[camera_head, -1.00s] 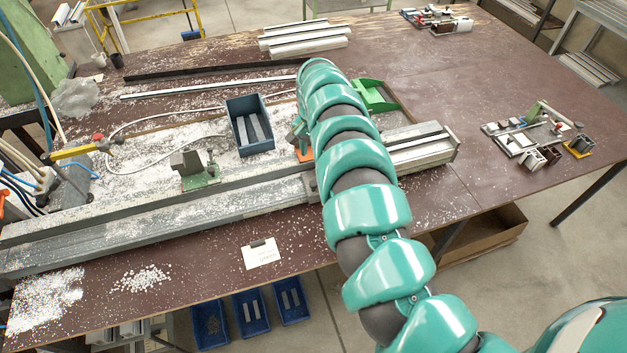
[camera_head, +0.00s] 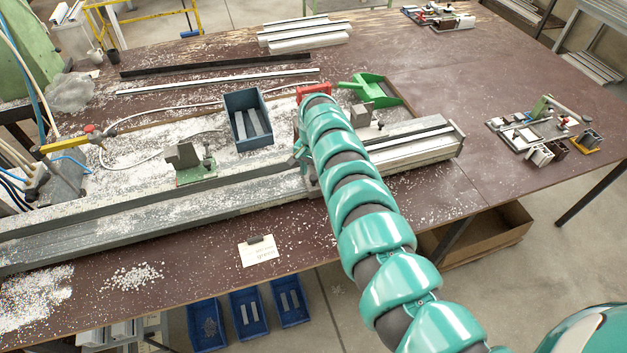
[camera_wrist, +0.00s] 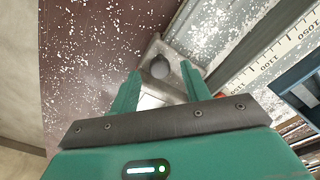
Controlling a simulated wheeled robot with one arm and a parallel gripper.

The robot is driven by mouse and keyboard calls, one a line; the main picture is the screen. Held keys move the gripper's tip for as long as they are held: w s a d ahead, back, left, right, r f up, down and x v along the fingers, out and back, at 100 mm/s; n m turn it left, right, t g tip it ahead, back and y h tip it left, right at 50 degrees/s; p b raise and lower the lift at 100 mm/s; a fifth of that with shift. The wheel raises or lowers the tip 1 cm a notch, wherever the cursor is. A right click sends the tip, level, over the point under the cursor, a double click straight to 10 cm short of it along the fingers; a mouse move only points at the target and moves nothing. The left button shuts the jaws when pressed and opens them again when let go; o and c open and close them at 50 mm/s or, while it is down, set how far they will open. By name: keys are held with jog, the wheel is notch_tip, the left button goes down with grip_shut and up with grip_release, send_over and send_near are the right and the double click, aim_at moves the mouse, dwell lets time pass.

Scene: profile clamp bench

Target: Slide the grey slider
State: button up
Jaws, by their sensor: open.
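A grey metal block with a round dark knob, which looks like the grey slider (camera_wrist: 148,50), sits beside the scaled rail in the wrist view. My gripper (camera_wrist: 158,88) is open, with its two teal fingers reaching towards the block's near end. I cannot tell whether they touch it. In the head view my arm covers most of this spot. Only a small grey part shows at the arm's left edge, on the long grey rail (camera_head: 240,198). The rail's printed scale (camera_wrist: 275,58) shows in the wrist view.
A blue bin (camera_head: 237,139) with metal pieces stands behind the rail. A green-based grey clamp (camera_head: 187,163) is to its left. The brown bench front holds a paper tag (camera_head: 259,251).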

jog(key=shift+f+b, duration=0.45)
jog(key=shift+f, duration=0.4)
jog(key=shift+c, duration=0.5)
